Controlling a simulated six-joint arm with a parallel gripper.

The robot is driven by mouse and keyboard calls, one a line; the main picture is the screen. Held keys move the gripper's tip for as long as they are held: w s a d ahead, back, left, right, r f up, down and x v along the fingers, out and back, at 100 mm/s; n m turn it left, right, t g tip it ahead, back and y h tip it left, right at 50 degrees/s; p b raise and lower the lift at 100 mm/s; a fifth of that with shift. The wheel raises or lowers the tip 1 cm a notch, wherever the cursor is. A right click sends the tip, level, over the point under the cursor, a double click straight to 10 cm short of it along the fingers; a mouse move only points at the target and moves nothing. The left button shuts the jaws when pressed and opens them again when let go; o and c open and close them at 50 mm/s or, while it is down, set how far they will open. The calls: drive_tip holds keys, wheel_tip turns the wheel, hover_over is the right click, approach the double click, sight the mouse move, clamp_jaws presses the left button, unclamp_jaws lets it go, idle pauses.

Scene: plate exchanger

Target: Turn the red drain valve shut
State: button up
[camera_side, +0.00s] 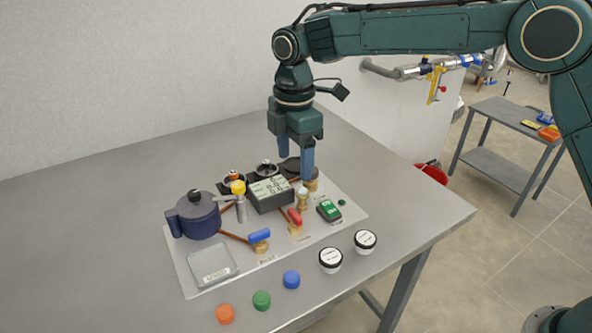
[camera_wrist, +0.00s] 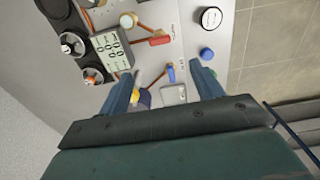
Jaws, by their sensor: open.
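The red drain valve (camera_side: 295,216) has a red lever on a brass body, low on the light panel, right of the display box. It also shows in the wrist view (camera_wrist: 159,41), its lever lying roughly across the picture. My gripper (camera_side: 295,167) is open and empty, above and behind the valve in the side view. In the wrist view its two blue fingers (camera_wrist: 162,70) are spread wide, with the red lever beyond their tips and apart from them. A blue-handled valve (camera_side: 260,236) sits left of the red one; it also shows between the fingers (camera_wrist: 171,73).
On the panel stand a dark blue pot (camera_side: 198,216), a yellow knob (camera_side: 238,187), a display box (camera_side: 270,193), a grey scale (camera_side: 212,264) and a green meter (camera_side: 329,210). Two jars (camera_side: 330,260) and coloured caps (camera_side: 291,279) line the front. The table's left side is clear.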

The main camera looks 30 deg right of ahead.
sight(295, 213)
drive_tip(key=shift+f, duration=0.1)
wheel_tip(295, 213, down, 14)
drive_tip(key=shift+r, duration=0.2)
idle(0.6)
drive_tip(key=c, duration=1)
